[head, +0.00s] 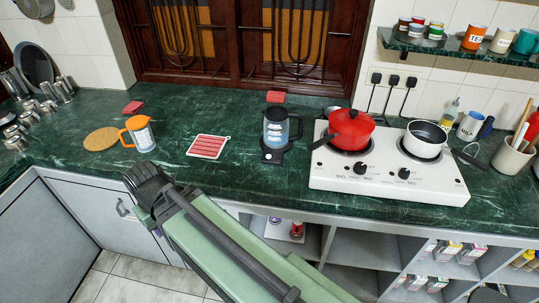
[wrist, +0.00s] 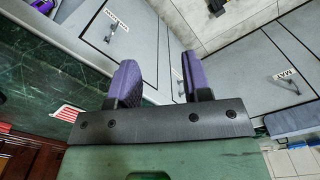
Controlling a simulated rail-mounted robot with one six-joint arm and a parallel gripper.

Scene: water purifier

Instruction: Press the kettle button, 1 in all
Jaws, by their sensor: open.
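The kettle (head: 275,128) is a dark, see-through jug with a black handle, upright on a black base near the middle of the green counter in the head view. A small light round spot that looks like the button (head: 269,157) shows on the front of the base. My gripper (wrist: 159,68) is open, with two purple fingers apart and nothing between them in the wrist view. In the head view my arm's end is in front of the counter, left of the kettle and apart from it. The fingers are not clear there. The kettle is not in the wrist view.
A red-and-white striped mat (head: 208,146) lies left of the kettle. A white stove (head: 388,178) with a red pot (head: 351,129) and white pan (head: 425,138) stands close right.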

